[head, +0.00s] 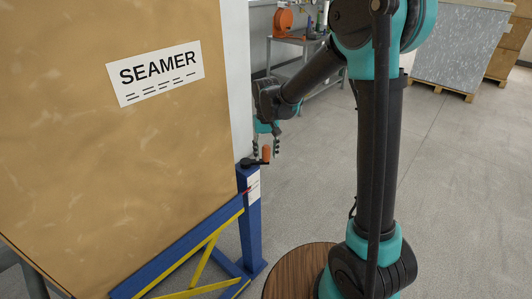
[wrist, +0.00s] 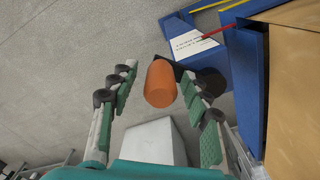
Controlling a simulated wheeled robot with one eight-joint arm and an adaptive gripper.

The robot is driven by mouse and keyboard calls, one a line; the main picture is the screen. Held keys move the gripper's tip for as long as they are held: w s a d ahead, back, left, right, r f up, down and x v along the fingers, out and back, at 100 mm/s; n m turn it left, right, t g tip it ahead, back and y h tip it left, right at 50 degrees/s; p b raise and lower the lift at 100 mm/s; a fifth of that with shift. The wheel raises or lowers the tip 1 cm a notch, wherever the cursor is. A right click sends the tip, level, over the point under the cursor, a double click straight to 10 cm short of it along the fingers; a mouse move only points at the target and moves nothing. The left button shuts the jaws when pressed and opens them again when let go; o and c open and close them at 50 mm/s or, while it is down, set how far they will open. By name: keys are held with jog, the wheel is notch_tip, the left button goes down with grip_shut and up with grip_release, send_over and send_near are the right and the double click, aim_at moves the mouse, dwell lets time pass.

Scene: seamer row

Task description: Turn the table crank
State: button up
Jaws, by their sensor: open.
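The table crank has an orange handle (head: 266,153) on a dark arm (head: 249,162) at the top of a blue post (head: 249,215), beside the seamer panel. My gripper (head: 266,148) is over the crank handle, with its fingers pointing down. In the wrist view the orange handle (wrist: 160,84) stands between the two open fingers of my gripper (wrist: 161,85). Gaps show on both sides of it, so the fingers look apart from the handle. The crank's dark arm is partly hidden behind the handle and the right finger.
A large tan panel with a SEAMER label (head: 156,73) fills the left. Blue and yellow frame bars (head: 205,262) run below it. A workbench (head: 301,40) with an orange machine (head: 283,21) stands behind. Grey floor (head: 455,190) is clear to the right, before stacked sheets (head: 460,45).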

jog(key=shift+c, duration=0.4)
grip_shut()
jog(key=shift+w, duration=0.1)
